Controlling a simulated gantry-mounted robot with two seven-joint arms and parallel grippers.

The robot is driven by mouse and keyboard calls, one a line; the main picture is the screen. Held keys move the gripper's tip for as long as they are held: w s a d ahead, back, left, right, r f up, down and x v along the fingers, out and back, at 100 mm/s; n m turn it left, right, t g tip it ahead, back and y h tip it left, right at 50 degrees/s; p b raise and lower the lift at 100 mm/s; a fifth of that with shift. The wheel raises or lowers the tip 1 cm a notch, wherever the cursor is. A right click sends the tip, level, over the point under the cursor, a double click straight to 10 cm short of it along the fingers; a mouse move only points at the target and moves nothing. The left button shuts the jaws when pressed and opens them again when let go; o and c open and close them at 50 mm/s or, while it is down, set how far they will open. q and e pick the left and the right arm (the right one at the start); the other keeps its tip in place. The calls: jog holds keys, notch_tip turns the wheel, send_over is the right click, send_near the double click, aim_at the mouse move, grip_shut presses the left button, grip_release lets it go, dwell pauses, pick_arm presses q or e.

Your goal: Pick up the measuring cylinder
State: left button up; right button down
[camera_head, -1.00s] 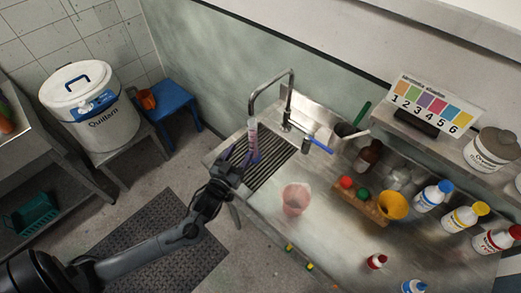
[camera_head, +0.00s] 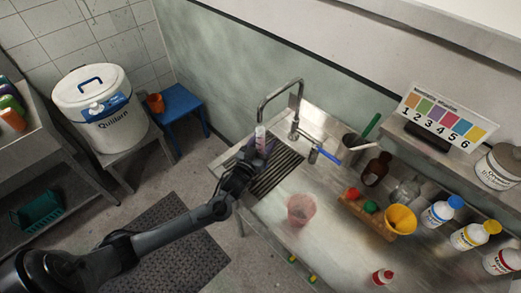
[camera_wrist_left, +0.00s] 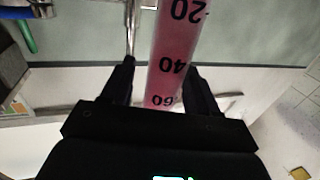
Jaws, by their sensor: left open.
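The measuring cylinder (camera_head: 261,138) is a clear tube with pink liquid, upright at the drain rack under the tap in the head view. In the left wrist view the cylinder (camera_wrist_left: 177,55) stands large in the middle, its marks 20, 40 and 60 upside down. My left gripper (camera_head: 250,158) is at the cylinder in the head view. In the left wrist view the fingers of my left gripper (camera_wrist_left: 162,85) are open, one on each side of the cylinder. The cylinder's lower part is hidden behind the gripper in the head view. My right gripper is not in view.
The tap (camera_head: 297,100) arches close behind the cylinder. A pink beaker (camera_head: 301,209) stands on the steel counter (camera_head: 335,255). A wooden rack (camera_head: 365,215) with a yellow funnel (camera_head: 401,219) and several bottles are to the right. The counter's front is mostly clear.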

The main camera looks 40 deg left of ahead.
pick_arm(q)
jog(key=shift+w+a, duration=0.2)
jog(key=shift+w, duration=0.25)
jog(key=c, duration=1.1)
grip_shut()
jog(key=shift+r, duration=0.15)
